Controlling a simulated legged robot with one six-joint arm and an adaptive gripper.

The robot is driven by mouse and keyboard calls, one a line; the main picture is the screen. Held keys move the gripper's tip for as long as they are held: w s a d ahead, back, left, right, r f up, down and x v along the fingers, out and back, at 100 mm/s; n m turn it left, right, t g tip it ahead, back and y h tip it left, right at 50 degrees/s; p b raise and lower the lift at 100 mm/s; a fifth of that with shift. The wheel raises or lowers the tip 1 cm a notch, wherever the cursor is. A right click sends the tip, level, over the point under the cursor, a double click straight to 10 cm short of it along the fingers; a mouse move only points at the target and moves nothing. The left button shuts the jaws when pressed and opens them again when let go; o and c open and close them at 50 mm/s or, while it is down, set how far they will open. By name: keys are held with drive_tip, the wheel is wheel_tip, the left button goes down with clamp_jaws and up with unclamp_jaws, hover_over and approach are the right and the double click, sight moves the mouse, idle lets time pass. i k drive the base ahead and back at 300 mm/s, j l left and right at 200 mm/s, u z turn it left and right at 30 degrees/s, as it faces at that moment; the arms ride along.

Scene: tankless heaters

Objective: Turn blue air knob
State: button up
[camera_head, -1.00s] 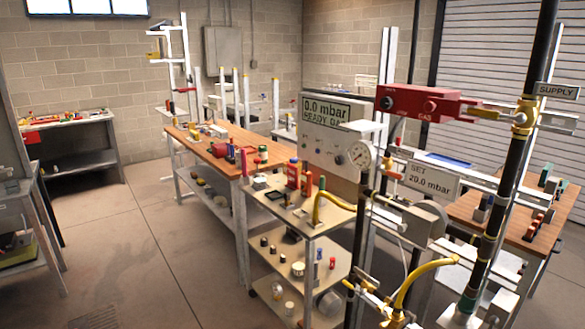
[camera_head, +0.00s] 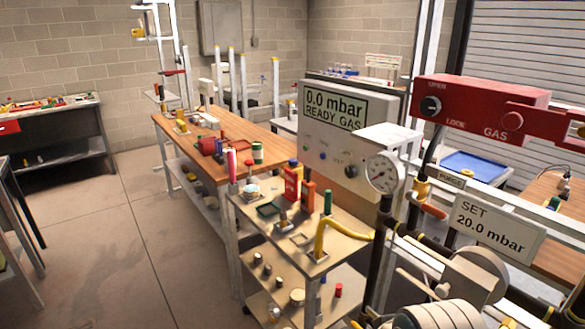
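I cannot make out a knob marked as air.
A round gauge (camera_head: 384,172) stands in front of the panel. A "SET 20.0 mbar" sign (camera_head: 497,225) and pipework crowd the right. A long wooden bench (camera_head: 245,130) stands behind. The floor (camera_head: 130,235) at left is open.

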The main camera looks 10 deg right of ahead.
sight(292, 162)
drive_tip(key=j+u, duration=0.25)
drive_tip(key=i+j+u, duration=0.35)
drive_tip(key=i+j, duration=0.25)
drive_tip(key=i+j+u, duration=0.35)
drive_tip(key=i+j, duration=0.3)
drive_tip(key=i+j+z, duration=0.1)
drive_tip(key=i, duration=0.55)
drive_tip(key=i+j+z, duration=0.1)
drive_tip(key=i, duration=0.6)
drive_tip(key=i+z, duration=0.2)
drive_tip(key=z, duration=0.25)
drive_tip(key=i+z, duration=0.25)
drive_tip(key=z, duration=0.15)
drive_tip(key=i+j+z, duration=0.1)
drive_tip(key=z, duration=0.35)
drive_tip(key=i+z, duration=0.25)
drive_tip(key=z, duration=0.25)
drive_tip(key=i+z, duration=0.25)
drive_tip(key=z, duration=0.2)
drive_tip(key=i+j+z, duration=0.15)
drive_tip(key=z, duration=0.35)
drive_tip(key=i+j, duration=0.05)
